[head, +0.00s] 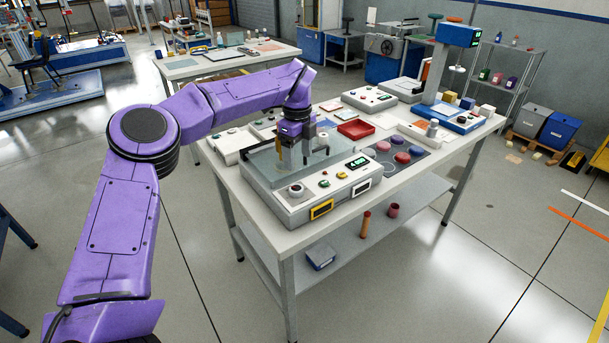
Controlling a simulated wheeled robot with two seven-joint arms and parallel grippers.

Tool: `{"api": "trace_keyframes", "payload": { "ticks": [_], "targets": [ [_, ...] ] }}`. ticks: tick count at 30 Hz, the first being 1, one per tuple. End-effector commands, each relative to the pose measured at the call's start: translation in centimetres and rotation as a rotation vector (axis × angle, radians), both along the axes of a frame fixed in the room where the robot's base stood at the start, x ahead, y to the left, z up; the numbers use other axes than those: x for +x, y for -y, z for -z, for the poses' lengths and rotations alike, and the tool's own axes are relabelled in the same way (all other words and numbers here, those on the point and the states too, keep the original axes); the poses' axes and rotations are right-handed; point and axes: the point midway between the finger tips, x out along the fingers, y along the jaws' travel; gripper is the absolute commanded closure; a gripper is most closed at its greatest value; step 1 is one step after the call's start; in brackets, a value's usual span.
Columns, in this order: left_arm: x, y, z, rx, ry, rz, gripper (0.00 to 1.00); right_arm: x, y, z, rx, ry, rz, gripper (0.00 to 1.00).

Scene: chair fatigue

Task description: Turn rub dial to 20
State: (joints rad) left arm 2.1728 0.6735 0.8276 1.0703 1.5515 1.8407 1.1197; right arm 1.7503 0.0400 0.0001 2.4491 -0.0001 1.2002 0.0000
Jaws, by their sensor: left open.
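A grey-white test machine (318,199) stands at the front of the white table. A round dark-topped dial (296,190) sits on its front left corner; its markings are too small to read, so I cannot tell its setting or confirm it is the rub dial. My left gripper (293,165) points down over the machine, just behind the dial in the picture. Its jaws are open, and I see nothing held in them. Whether a fingertip touches the machine is unclear. My right gripper is out of view.
Green and yellow buttons, a green display (357,163) and yellow-framed panel (321,209) are near the dial. A red tray (356,129), a mat with coloured discs (402,158) and a blue-headed stand (458,36) are behind and right. Floor in front is clear.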

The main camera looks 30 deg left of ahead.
Motion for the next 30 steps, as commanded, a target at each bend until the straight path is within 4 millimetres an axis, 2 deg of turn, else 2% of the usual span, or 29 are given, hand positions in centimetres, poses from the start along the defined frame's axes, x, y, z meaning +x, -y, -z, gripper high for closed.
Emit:
{"api": "trace_keyframes", "payload": {
  "ticks": [5,12,15,19,26,28,30],
  "targets": [
    [-0.5,-0.6,2.3,-0.001,-0.005,-0.009,0.31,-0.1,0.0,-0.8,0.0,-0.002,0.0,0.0],
    [-0.9,-1.1,7.6,0.001,-0.006,-0.017,0.31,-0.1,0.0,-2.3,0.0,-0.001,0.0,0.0],
    [-0.8,-1.0,9.2,0.001,-0.004,-0.015,0.31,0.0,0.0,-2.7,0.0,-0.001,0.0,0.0],
    [-0.7,-0.9,10.3,0.001,-0.002,-0.013,0.31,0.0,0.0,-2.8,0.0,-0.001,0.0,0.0],
    [-0.6,-0.9,10.5,0.002,-0.001,-0.013,0.31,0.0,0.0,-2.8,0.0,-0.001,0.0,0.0],
    [-0.6,-0.9,10.5,0.002,-0.001,-0.012,0.47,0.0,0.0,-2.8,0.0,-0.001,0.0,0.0],
    [-0.6,-0.8,10.5,0.002,-0.001,-0.012,0.7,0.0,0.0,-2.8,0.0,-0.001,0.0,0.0]
  ]
}}
